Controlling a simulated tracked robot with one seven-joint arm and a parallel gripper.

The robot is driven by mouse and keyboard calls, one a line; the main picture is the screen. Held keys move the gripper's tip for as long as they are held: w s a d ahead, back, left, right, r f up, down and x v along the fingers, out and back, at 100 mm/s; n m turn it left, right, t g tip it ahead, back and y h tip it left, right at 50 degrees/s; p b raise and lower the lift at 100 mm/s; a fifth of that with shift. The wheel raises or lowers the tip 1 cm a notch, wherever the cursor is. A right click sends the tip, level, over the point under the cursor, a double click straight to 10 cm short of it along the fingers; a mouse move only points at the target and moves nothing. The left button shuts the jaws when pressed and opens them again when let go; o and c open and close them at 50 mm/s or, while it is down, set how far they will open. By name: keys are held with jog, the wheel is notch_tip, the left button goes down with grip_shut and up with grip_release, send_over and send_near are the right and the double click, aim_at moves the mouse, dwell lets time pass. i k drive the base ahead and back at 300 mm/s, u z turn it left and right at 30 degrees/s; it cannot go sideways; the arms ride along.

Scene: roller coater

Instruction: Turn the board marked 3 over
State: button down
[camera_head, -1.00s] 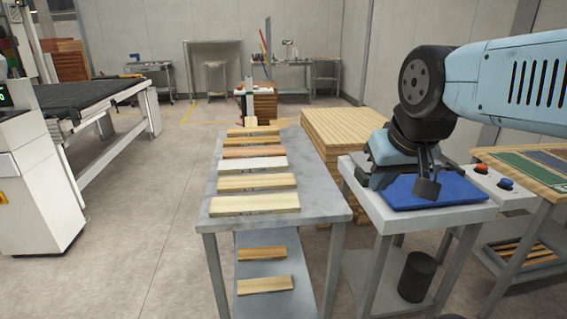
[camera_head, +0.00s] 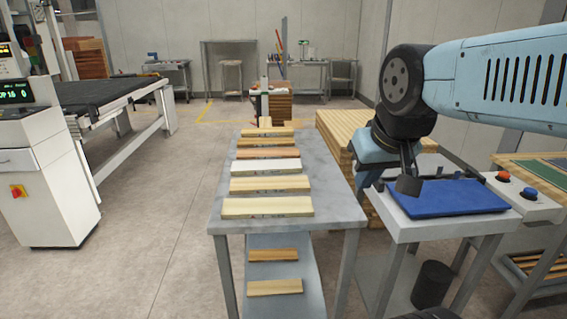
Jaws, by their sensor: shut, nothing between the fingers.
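Several boards lie in a row across the grey table (camera_head: 335,212), one behind another. The nearest is a pale board (camera_head: 267,207). Behind it lie a light wood board (camera_head: 270,184), a white board (camera_head: 265,167), a reddish-brown board (camera_head: 267,153) and further wood boards (camera_head: 266,132). The markings on their front edges are too small to read, so I cannot tell which is marked 3. My gripper (camera_head: 408,185) is shut and empty. It points down at the right, apart from the boards, by the blue pad.
A stand with a blue pad (camera_head: 460,198) and red and blue buttons (camera_head: 502,177) is right of the table. Two boards (camera_head: 274,287) lie on the lower shelf. A wood stack (camera_head: 335,130) stands behind right; a conveyor (camera_head: 105,93) is left. The floor left of the table is clear.

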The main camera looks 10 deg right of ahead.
aim_at(289, 165)
jog(key=u, duration=0.25)
jog(key=i, duration=0.85)
jog(key=z, duration=0.5)
